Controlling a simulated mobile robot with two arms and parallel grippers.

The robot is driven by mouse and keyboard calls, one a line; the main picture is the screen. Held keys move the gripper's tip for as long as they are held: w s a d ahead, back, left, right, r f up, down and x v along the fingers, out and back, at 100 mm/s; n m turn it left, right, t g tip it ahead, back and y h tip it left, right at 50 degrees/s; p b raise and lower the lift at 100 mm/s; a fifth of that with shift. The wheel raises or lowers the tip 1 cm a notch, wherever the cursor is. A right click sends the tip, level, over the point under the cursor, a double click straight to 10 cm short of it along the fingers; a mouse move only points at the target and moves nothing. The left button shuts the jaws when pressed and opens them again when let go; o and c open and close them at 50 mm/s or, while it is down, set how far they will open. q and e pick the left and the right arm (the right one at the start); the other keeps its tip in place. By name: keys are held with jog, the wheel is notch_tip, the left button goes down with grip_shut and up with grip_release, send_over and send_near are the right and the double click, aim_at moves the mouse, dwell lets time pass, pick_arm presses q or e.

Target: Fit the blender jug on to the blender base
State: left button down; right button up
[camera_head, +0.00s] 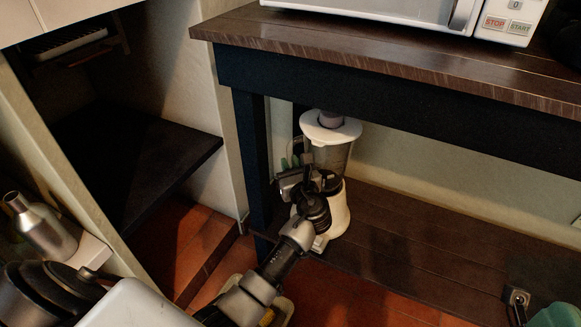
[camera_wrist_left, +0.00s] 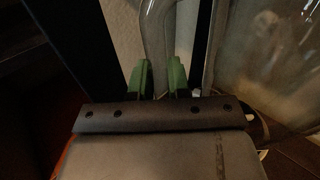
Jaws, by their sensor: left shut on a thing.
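The blender jug (camera_head: 331,157) is clear, with a white lid, and looks upright under the dark table. The white blender base (camera_head: 338,212) stands on the dark wooden lower shelf. The jug appears directly above the base; my arm hides much of the join, so I cannot tell whether it is seated. My left gripper (camera_head: 291,162) is at the left side of the jug. In the left wrist view, its green fingers (camera_wrist_left: 159,78) are shut on the jug's clear handle (camera_wrist_left: 157,30), and the jug wall (camera_wrist_left: 265,50) is at the right.
A dark table leg (camera_head: 252,150) stands just left of the blender, and the thick tabletop edge (camera_head: 400,62) is above it. A microwave (camera_head: 380,8) sits on top. A silver bottle (camera_head: 42,228) is at far left.

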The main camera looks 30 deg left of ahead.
pick_arm(q)
jog(key=shift+r, duration=0.2)
jog(key=c, duration=1.5)
grip_release()
jog(key=shift+f, duration=0.25)
jog(key=o, duration=0.4)
jog(key=shift+r, duration=0.1)
